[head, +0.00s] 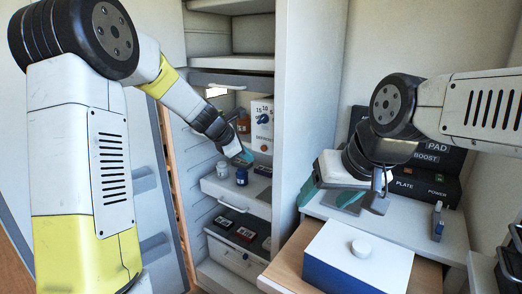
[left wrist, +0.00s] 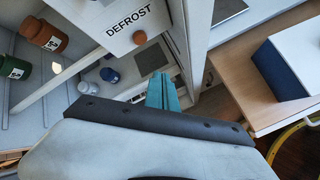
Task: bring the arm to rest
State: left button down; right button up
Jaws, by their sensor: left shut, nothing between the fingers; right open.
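My left gripper (head: 244,158) reaches into the open cabinet, just above a shelf with small bottles. Its teal fingers are together with nothing between them; they also show in the left wrist view (left wrist: 162,93). My left arm fills the left of the head view. My right gripper (head: 328,192) is low over the white desk at the right, its teal fingers apart.
Blue bottle (head: 241,176) and white bottle (head: 222,169) stand on the cabinet shelf (head: 215,187). A DEFROST box (left wrist: 110,22) with a dial is close above the left fingers. Black boxes (head: 432,158) line the desk's back. A blue box with white lid (head: 358,254) sits in front.

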pick_arm(q)
jog(key=s+a+r+m, duration=0.2)
jog(key=s+r+m, duration=0.25)
jog(key=s, duration=0.25)
jog(key=s+a+r+m, duration=0.3)
jog(key=s+m, duration=0.2)
jog(key=s, duration=0.3)
jog(key=s+a+m+y, duration=0.1)
jog(key=s+a+m, duration=0.1)
jog(key=s, duration=0.4)
jog(key=s+a+m+y, duration=0.1)
jog(key=s+a+m, duration=0.2)
jog(key=s+m, duration=0.2)
jog(key=s+a+f+m+y, duration=0.1)
jog(key=s+a+m, duration=0.2)
jog(key=s, duration=0.5)
jog(key=shift+m+y, duration=0.3)
jog(key=shift+m, duration=0.35)
